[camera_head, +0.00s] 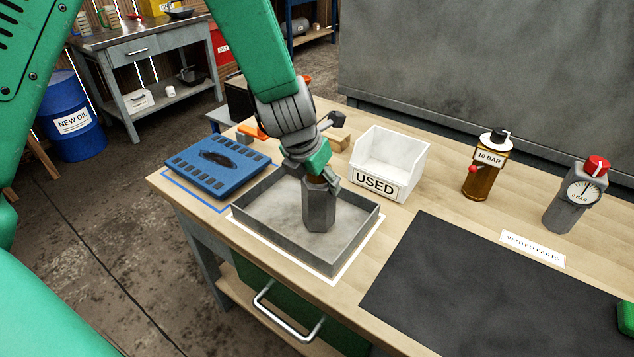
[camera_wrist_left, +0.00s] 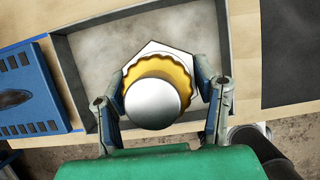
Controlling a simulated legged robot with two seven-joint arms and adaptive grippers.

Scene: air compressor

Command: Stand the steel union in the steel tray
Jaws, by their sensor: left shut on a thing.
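The steel union (camera_head: 319,212) is a grey hexagonal piece. It is upright inside the walls of the steel tray (camera_head: 255,242), right of the tray's middle. My left gripper (camera_head: 318,182) points down from above and is shut on its upper part. In the left wrist view, the union (camera_wrist_left: 153,100) shows a round silver top, a yellow ring and a hexagonal body between the two fingers (camera_wrist_left: 162,98). I cannot tell whether its base touches the tray floor.
A blue slotted pad (camera_head: 205,180) lies left of the tray. A white USED bin (camera_head: 398,150) stands behind it. An amber 10 BAR bottle (camera_head: 482,175) and a grey part with a gauge (camera_head: 572,205) stand at the right. A black mat (camera_head: 480,290) covers the front right.

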